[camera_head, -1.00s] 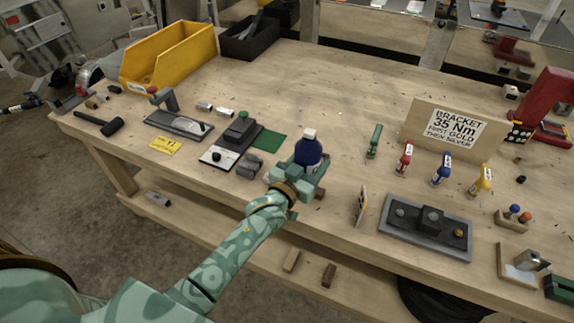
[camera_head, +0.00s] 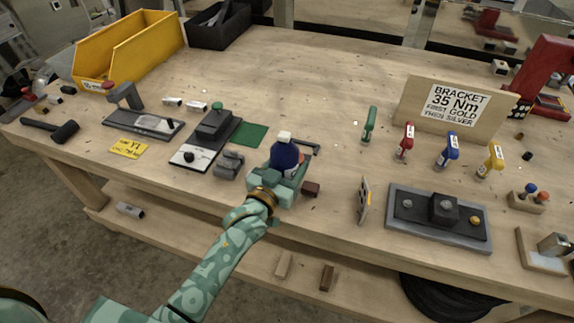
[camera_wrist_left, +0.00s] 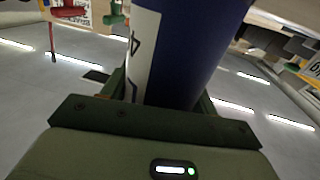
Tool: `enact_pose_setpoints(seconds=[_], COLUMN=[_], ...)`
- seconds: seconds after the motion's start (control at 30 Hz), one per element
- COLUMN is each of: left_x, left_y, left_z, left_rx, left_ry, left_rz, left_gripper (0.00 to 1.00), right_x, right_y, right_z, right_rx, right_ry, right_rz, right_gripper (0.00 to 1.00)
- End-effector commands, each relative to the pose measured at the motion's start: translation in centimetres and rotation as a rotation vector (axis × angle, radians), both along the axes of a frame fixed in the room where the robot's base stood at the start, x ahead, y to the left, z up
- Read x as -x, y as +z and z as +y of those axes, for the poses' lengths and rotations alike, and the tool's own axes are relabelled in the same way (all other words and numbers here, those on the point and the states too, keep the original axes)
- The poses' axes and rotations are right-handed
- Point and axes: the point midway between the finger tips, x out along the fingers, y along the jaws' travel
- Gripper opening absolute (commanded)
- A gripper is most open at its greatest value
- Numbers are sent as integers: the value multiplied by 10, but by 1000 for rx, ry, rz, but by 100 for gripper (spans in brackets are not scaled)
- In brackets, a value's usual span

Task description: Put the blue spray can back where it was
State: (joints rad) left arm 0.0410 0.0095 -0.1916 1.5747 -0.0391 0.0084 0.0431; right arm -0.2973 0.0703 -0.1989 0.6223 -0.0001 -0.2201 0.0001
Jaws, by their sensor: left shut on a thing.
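The blue spray can (camera_head: 284,157), dark blue with a white cap, stands close to upright in my left gripper (camera_head: 283,175) near the front edge of the workbench. My left gripper is shut around the can's body. In the left wrist view the can (camera_wrist_left: 190,50) fills the space between the fingers, and a white label shows on its side. Whether its base touches the bench is hidden by the gripper. A green square mat (camera_head: 247,134) lies flat and bare behind and left of the can. My right gripper is not in view.
Left of the can are a grey clamp block (camera_head: 229,165) and a green-knobbed fixture (camera_head: 214,124). The bench middle behind the can is clear.

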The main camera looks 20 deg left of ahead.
Motion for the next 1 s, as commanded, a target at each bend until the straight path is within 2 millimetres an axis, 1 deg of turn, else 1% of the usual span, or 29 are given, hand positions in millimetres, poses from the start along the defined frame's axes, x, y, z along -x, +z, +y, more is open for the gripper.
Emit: enact_pose_setpoints(seconds=[0.13,0.17,0.2,0.23,0.47,0.57,0.67,1.0], left_x=[0,0,0,0,0,0,13,90], left_y=[-2,-3,-3,-2,-2,2,1,1], left_z=[0,0,0,0,0,0,3,18], left_rx=[1,0,0,0,0,-1,0,-1], left_ry=[0,0,0,0,0,0,1,0], left_rz=[-3,-1,-1,-1,-1,-1,1,2], left_gripper=[20,65,76,81,81,81,81,81], right_x=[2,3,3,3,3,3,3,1], right_y=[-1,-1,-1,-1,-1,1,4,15], right_z=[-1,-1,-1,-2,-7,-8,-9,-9], right_rx=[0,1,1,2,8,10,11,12], right_ry=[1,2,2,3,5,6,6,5], right_rz=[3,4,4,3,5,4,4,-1], right_gripper=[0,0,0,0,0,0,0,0])
